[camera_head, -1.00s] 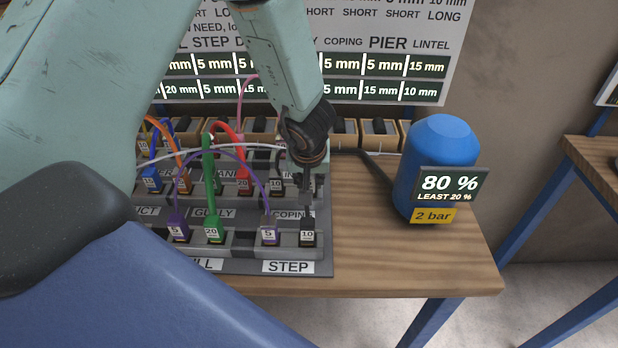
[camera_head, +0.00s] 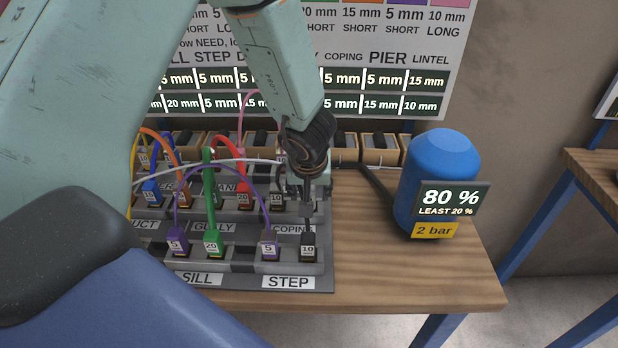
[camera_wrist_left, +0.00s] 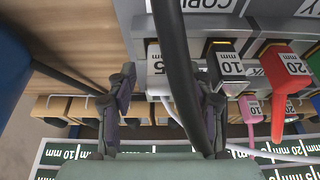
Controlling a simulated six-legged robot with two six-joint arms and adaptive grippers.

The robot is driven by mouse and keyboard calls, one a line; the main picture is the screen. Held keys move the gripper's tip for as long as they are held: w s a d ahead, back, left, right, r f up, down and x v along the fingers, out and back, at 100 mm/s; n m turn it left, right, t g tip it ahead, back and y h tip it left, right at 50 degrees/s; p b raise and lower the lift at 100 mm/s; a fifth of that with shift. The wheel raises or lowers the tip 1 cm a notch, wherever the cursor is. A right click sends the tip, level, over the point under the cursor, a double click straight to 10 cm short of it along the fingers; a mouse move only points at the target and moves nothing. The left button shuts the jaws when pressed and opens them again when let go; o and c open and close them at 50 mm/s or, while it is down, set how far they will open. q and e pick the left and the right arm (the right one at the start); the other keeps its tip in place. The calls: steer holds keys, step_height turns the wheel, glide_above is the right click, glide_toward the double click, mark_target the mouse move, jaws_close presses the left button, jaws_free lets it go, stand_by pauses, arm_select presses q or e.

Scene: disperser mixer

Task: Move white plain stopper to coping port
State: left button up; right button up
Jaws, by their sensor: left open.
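The white plain stopper (camera_wrist_left: 155,64), labelled 5 mm, shows in the left wrist view at the outer end of the row marked COPING. It appears to sit in the coping port there, but how deep cannot be told. In the head view this gripper (camera_head: 306,190) is just above the right end of the coping row (camera_head: 292,230) and hides the white stopper. My right gripper is not in view.
A black hose (camera_wrist_left: 177,60) crosses close in front of the wrist camera, between the fingers. A black 10 mm stopper (camera_wrist_left: 226,65) stands beside the white one. Front-row stoppers include a black one (camera_head: 309,250).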

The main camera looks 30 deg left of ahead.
arm_select(q)
steer(key=v, duration=1)
steer(key=shift+s, duration=0.15)
stand_by(0.5)
